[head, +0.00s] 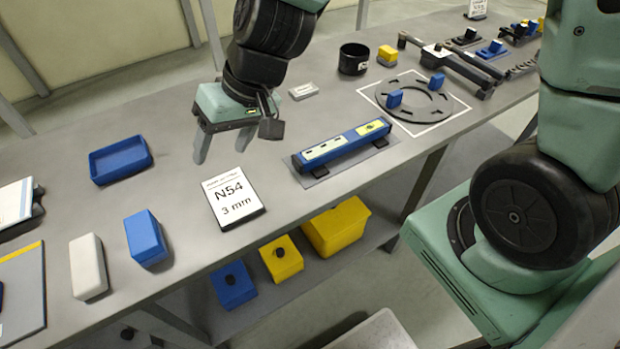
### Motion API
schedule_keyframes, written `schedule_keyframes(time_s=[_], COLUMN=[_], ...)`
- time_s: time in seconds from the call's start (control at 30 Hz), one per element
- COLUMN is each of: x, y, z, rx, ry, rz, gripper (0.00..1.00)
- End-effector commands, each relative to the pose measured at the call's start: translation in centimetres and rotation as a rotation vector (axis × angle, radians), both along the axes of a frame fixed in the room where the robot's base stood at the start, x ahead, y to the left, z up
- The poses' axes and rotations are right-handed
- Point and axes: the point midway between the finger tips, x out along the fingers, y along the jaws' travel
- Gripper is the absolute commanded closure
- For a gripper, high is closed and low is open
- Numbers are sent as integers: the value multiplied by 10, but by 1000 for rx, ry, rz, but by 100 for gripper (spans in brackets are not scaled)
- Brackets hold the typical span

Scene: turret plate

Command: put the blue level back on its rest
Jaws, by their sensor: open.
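The blue level (355,137) is a long blue bar with pale and yellow-green panels on its face. It lies at a slant at the middle of the bench, over a dark grey pad (318,178). Black end pieces show at its ends; I cannot tell how it sits on them. My gripper (222,146) is open and empty, pointing down above the bench, left of the level and apart from it.
A sign reading N54 3 mm (236,198) stands below my gripper. A blue tray (121,160), blue block (146,238) and white block (88,267) are left. A black ring plate (414,102) and black cup (353,59) are right. Yellow bins (337,229) sit on the lower shelf.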

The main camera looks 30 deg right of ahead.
Motion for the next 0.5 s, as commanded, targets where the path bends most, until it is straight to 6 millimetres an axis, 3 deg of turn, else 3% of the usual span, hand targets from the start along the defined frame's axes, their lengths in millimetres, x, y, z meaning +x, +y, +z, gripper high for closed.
schedule_keyframes(time_s=[0.03, 0.1, 0.2, 0.33, 0.5], x=[-35, -75, -118, -149, -161], y=[3, -5, -25, -50, -64], z=[9, 16, 24, 31, 35], rx=[-55, -137, -253, -369, -427], ry=[6, 30, 54, 66, 69], rz=[109, 223, 338, 413, 441], gripper=[38, 38, 38, 38, 38])
